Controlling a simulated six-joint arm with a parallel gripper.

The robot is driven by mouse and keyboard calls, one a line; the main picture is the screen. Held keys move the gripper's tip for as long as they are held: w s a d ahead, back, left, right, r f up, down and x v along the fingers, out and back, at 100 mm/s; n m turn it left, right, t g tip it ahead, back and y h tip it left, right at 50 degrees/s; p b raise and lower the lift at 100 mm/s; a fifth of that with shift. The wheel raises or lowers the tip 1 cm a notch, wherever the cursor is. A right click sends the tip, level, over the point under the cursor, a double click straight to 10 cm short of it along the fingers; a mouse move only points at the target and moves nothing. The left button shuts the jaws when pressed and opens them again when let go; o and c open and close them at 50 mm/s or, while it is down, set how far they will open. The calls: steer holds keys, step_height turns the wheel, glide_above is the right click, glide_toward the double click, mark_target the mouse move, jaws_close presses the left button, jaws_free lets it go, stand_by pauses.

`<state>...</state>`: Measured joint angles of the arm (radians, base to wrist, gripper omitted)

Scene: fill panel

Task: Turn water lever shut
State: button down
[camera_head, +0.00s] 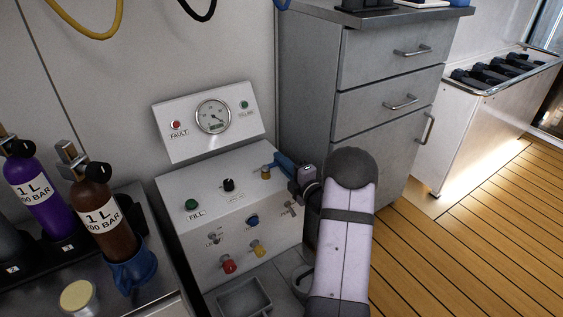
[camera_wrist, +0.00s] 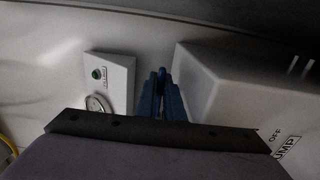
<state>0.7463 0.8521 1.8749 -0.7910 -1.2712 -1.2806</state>
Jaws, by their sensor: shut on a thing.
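The fill panel (camera_head: 225,180) stands against the wall with a sloped top face. My gripper (camera_head: 279,160) reaches in from the right at the panel's upper right corner, above a brass valve fitting (camera_head: 265,173). In the wrist view its two blue fingers (camera_wrist: 160,88) are close together on a narrow dark-blue piece, the water lever (camera_wrist: 162,75). My fingers hide most of the lever in the head view, so its exact angle cannot be told.
Brown (camera_head: 97,212) and purple (camera_head: 42,198) cylinders stand at left. A grey cabinet (camera_head: 310,90) rises close behind my gripper.

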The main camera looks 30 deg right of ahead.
mark_target(283, 181)
steer(key=shift+s+m+h, duration=0.15)
steer(key=shift+m+h, duration=0.15)
steer(key=shift+h, duration=0.2)
steer(key=shift+s+a+f+m+g+h+b, duration=0.15)
steer(key=shift+s+m+g+h+b, duration=0.15)
steer(key=shift+m+h, duration=0.6)
steer(key=shift+s+a+m+g+h+b, duration=0.15)
steer(key=shift+s+m+h, duration=0.3)
steer(key=shift+h, duration=0.75)
steer(key=h, duration=0.1)
steer(key=m+g+h, duration=0.1)
steer(key=s+m+h, duration=0.1)
steer(key=shift+a+h, duration=0.3)
steer(key=m+g+h, duration=0.1)
steer(key=s+m+g+h+p, duration=0.1)
steer(key=m+h, duration=0.1)
steer(key=a+m+g+h+p, duration=0.1)
steer(key=g, duration=0.1)
steer(key=shift+s+h, duration=0.2)
steer(key=shift+h, duration=0.1)
steer(key=shift+s+m+g+h+p, duration=0.2)
steer(key=shift+m+g+h+p, duration=0.2)
steer(key=shift+m+g, duration=0.15)
steer(key=c, duration=2.2)
jaws_free()
steer(key=shift+o, duration=0.2)
